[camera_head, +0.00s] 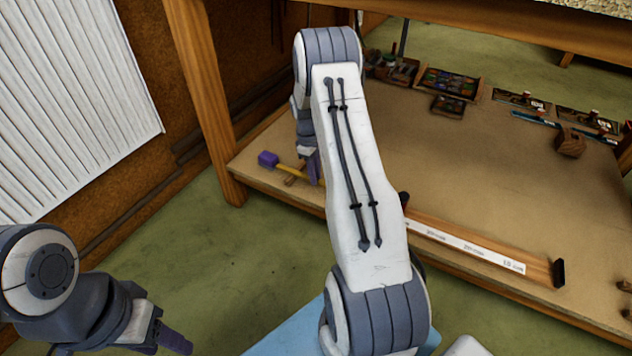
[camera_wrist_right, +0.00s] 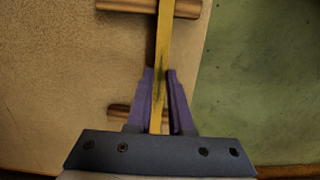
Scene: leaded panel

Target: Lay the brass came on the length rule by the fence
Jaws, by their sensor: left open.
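The brass came (camera_wrist_right: 164,40) is a thin yellow bar resting across wooden blocks in the right wrist view. In the head view its yellow length (camera_head: 285,168) shows near the bench's left corner, a purple block at its far end. My right gripper (camera_wrist_right: 161,75) has its fingertips close against both sides of the came. In the head view its finger (camera_head: 315,168) is partly behind my arm. My left gripper (camera_head: 172,343) is open and empty, low at the left over the floor. The length rule (camera_head: 465,242) is a white marked strip along the wooden fence (camera_head: 500,245), its left part hidden by my arm.
The wooden blocks (camera_wrist_right: 180,8) lie near the bench edge. Dark stops (camera_head: 559,272) stand at the rule's ends. Trays of small parts (camera_head: 448,85) and a brown wooden block (camera_head: 570,143) stand at the back. The middle of the bench (camera_head: 470,160) is clear.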

